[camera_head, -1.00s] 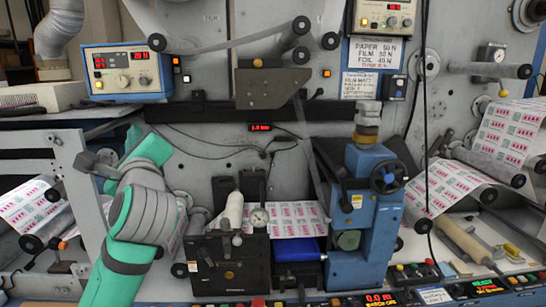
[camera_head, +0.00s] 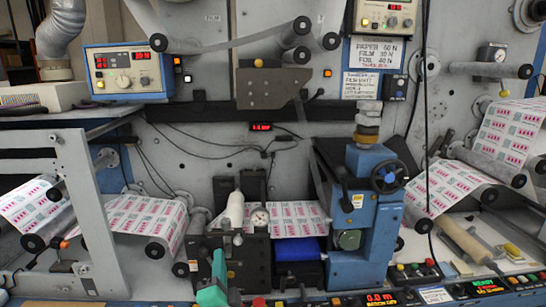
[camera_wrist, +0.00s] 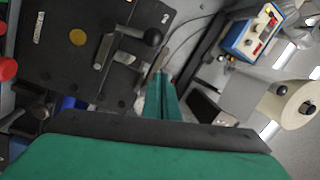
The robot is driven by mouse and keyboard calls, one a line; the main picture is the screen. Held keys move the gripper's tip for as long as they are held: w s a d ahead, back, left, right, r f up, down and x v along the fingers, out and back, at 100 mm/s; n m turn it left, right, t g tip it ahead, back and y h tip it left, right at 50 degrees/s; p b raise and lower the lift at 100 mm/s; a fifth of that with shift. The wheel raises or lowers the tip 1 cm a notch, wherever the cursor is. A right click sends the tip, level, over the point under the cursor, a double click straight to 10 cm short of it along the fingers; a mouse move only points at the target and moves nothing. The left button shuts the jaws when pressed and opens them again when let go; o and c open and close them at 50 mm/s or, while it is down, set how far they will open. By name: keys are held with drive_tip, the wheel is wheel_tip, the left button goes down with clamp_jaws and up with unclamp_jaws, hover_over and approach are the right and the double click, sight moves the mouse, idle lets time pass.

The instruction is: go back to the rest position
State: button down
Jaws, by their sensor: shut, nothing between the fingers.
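My gripper (camera_head: 218,258) shows at the bottom of the head view as a green, narrow tip pointing up in front of the black box with the gauge (camera_head: 257,262). In the wrist view my gripper (camera_wrist: 161,78) has its two green fingers together, shut and empty. The rest of my arm is out of the head view.
A blue press unit with a handwheel (camera_head: 388,177) stands right of the black box. The printed web (camera_head: 145,216) runs over rollers at left. A side frame (camera_head: 92,215) stands at far left. A control panel (camera_head: 440,290) lines the front. A blue meter box (camera_head: 125,73) sits upper left.

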drive_tip(key=s+d+f+n+g+h, duration=0.1)
drive_tip(key=s+d+f+n, duration=0.4)
drive_tip(key=s+f, duration=0.45)
drive_tip(key=s+d+f+n, duration=0.3)
drive_tip(key=s+d+f, duration=0.3)
drive_tip(key=s+f, duration=0.4)
drive_tip(key=s+d+f+n+h, duration=0.1)
drive_tip(key=s+f, duration=0.1)
drive_tip(key=s, duration=0.7)
drive_tip(key=s+d+f+n+g, duration=0.1)
drive_tip(key=s, duration=0.7)
drive_tip(key=s+f+n+g+h, duration=0.1)
drive_tip(key=s+f, duration=0.1)
drive_tip(key=s, duration=0.7)
drive_tip(key=shift+s+d+f+n+h, duration=0.3)
drive_tip(key=shift+s+d+n, duration=0.05)
drive_tip(key=shift+d+n, duration=0.05)
drive_tip(key=shift+s, duration=0.15)
